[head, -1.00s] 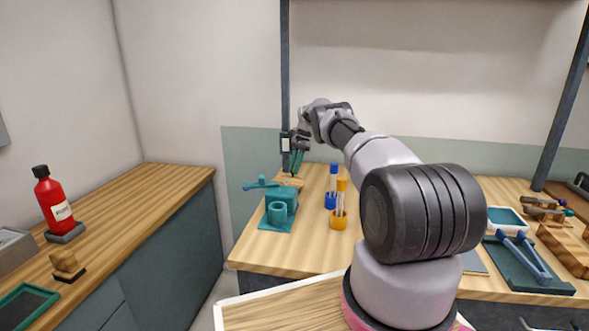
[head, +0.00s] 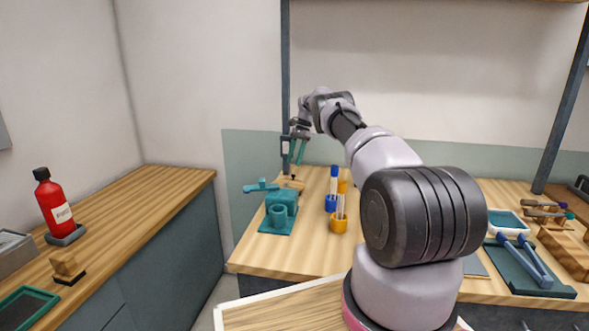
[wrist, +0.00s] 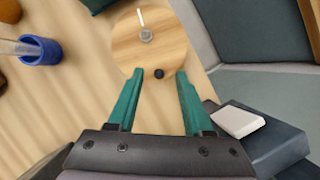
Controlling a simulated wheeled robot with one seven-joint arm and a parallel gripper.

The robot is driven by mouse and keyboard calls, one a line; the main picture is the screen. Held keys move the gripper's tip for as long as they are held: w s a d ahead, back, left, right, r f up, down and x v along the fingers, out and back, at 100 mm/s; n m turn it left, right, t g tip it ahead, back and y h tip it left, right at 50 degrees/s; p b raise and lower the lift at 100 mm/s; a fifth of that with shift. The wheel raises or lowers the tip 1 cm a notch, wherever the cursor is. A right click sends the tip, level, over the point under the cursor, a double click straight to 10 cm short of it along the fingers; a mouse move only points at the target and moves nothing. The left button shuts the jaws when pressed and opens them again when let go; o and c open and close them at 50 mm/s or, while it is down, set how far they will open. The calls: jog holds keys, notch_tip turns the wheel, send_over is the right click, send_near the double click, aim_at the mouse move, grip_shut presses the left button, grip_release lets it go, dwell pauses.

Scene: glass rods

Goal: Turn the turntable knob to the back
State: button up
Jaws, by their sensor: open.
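The turntable is a round wooden disc (wrist: 140,45) in the wrist view, with a grey hub and a white line running from the hub. Its small dark knob (wrist: 159,73) is at the rim closest to my gripper (wrist: 159,75). In the wrist view the knob appears between the two teal fingertips, with space on both sides. My gripper is open and empty. In the head view the turntable (head: 291,185) shows only partly, behind a teal fixture. My gripper (head: 295,163) hangs above it, fingers down. I cannot tell how high the fingertips are above the knob.
A teal fixture (head: 281,201) stands in front of the turntable. Blue (head: 331,202) and orange (head: 339,224) holders with rods stand to its right. A white block (wrist: 238,121) on a dark body is close beside the right finger in the wrist view.

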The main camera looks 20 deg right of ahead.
jog(key=shift+r, duration=2.2)
jog(key=s+a+r+n+t, duration=0.1)
jog(key=s+r, duration=0.1)
jog(key=r, duration=0.8)
jog(key=s+a+r+n+t, duration=0.1)
jog(key=s+r, duration=0.1)
jog(key=r, duration=0.7)
jog(key=s+a+r+n+t+h, duration=0.15)
jog(key=s+a+r, duration=0.25)
jog(key=s+r, duration=0.85)
jog(key=s+a+r+n+t, duration=0.1)
jog(key=s+a+r, duration=0.15)
jog(key=s, duration=0.55)
jog(key=s+a+r+n+t, duration=0.1)
jog(key=s+r+n+t, duration=0.15)
jog(key=s, duration=0.65)
jog(key=s+a+f+t, duration=0.1)
jog(key=s+f, duration=0.2)
jog(key=s, duration=0.6)
jog(key=s+a+f+n+t, duration=0.1)
jog(key=s+f, duration=0.2)
jog(key=s, duration=0.6)
jog(key=shift+a+f+n+h, duration=0.25)
jog(key=shift+a+n+h, duration=0.05)
jog(key=shift+a+h, duration=0.1)
